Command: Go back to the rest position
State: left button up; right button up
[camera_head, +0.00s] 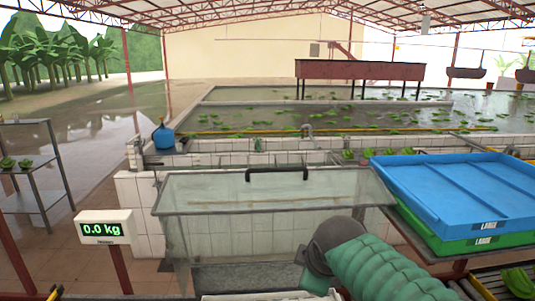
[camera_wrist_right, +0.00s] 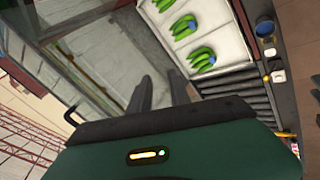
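My right gripper (camera_wrist_right: 164,80) shows in the right wrist view, with its two dark fingers apart and nothing seen between them. A glass-sided tank or cover lies beyond the fingers on the left of that view. My green right arm (camera_head: 385,268) comes in at the bottom right of the head view, in front of the glass-sided tank (camera_head: 230,215). The right gripper cannot be made out in the head view. My left gripper is in neither view.
A blue crate (camera_head: 400,187) sits on a green crate (camera_head: 440,242) at the right. A scale display (camera_head: 103,228) reads 0.0 kg. Green banana bunches (camera_wrist_right: 202,59) lie on a white tray (camera_wrist_right: 228,45) beside rollers (camera_wrist_right: 232,82). A metal shelf (camera_head: 45,165) stands left.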

jog(key=s+d+f+m+g+b, duration=0.1)
jog(key=s+d+f+m+b, duration=0.2)
jog(key=f, duration=1)
jog(key=s+d+f+m+g+b, duration=0.2)
jog(key=s+d+f+m+b, duration=0.2)
jog(key=s+f, duration=0.6)
jog(key=s+d+f+m+g+b, duration=0.1)
jog(key=s+d+f+m+b, duration=0.2)
jog(key=f, duration=1.5)
jog(key=s+m+b, duration=0.3)
jog(key=s+m, duration=0.1)
jog(key=shift+s+d+f+g+b, duration=0.2)
jog(key=shift+s+d+g+b, duration=0.05)
jog(key=shift+d+g+b, duration=0.1)
jog(key=shift+w, duration=0.1)
